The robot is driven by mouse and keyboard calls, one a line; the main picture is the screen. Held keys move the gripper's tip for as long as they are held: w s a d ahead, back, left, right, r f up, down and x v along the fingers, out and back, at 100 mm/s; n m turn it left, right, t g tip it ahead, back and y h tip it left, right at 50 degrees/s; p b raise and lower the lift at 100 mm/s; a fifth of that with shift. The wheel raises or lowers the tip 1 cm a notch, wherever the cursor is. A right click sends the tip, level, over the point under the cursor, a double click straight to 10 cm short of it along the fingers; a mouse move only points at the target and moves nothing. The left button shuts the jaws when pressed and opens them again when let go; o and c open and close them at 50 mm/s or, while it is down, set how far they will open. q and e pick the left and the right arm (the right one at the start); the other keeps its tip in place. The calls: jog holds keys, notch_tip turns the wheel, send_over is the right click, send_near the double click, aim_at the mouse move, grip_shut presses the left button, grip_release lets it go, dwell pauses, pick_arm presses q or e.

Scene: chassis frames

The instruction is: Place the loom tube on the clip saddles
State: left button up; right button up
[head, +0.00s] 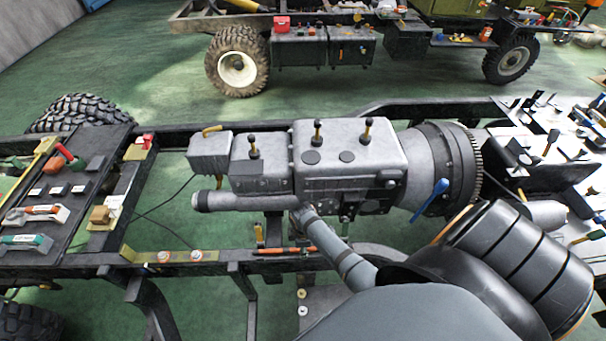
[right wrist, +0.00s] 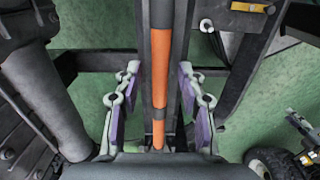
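The orange loom tube (head: 285,250) with dark bands lies along the near frame rail in the head view. In the right wrist view the orange tube (right wrist: 160,75) has grey bands and runs up the picture over a dark rail. My right gripper (right wrist: 155,75) has its purple-padded fingers on either side of the tube. Gaps show between both fingers and the tube, so it is open. In the head view my right arm hides much of this gripper. My left gripper is not in view. I cannot clearly identify the clip saddles.
A grey gearbox (head: 350,160) fills the frame's middle behind the tube. A brass-coloured bracket (head: 140,257) with two round fittings sits on the near rail to the left. A second chassis stands behind across open green floor (head: 140,75).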

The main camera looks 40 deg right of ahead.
jog(key=shift+r, duration=0.2)
notch_tip(320, 180, up, 12)
jog(key=shift+f, duration=0.1)
dwell(0.5)
